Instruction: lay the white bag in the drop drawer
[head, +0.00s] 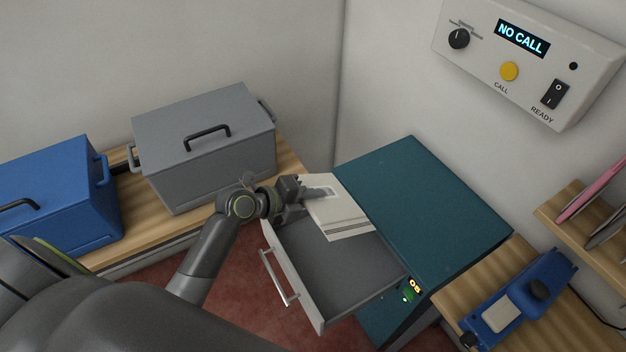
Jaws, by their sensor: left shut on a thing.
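The white bag (341,221) is flat and pale, with dark stripes near its lower edge. My left gripper (311,193) is shut on the bag's left upper part. The bag is over the back left part of the open drop drawer (338,270); I cannot tell whether it touches the drawer's floor or rim. The drawer is grey inside, with a light front and a metal handle, and is pulled out from the teal cabinet (420,190). The rest of the drawer's visible floor is empty. My right gripper is not in view.
A grey lidded box (205,150) and a blue box (60,195) stand on the wooden counter at left. A blue device (520,300) sits on the counter at right. A wall panel (525,60) reads "NO CALL".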

